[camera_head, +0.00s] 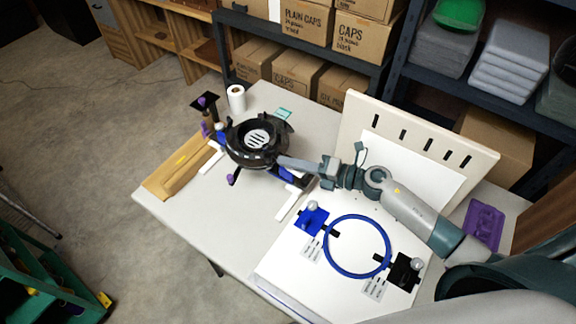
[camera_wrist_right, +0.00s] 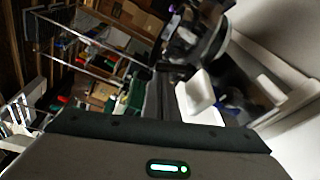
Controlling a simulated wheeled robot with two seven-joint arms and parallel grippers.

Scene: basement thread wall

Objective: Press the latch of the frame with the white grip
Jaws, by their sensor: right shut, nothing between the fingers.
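A black ring-shaped frame (camera_head: 250,152) with blue parts stands on the light table. White bars lie at its left (camera_head: 211,160) and at its lower right (camera_head: 290,206); I cannot tell which is a grip. My right gripper (camera_head: 284,161) reaches in from the right, its shut, empty tip at the ring's right side. I cannot tell whether it touches. The latch is not clearly visible. In the right wrist view, a white block (camera_wrist_right: 198,94) shows beside the dark fingers (camera_wrist_right: 162,98), with black ring parts (camera_wrist_right: 205,40) beyond. My left gripper is not in view.
A blue ring (camera_head: 331,259) lies on a white sheet between a blue clamp (camera_head: 311,221) and a black clamp (camera_head: 404,270). A slotted upright board (camera_head: 470,139) stands behind my arm. A white roll (camera_head: 236,98), tan block (camera_head: 168,181) and purple tray (camera_head: 484,221) are also here.

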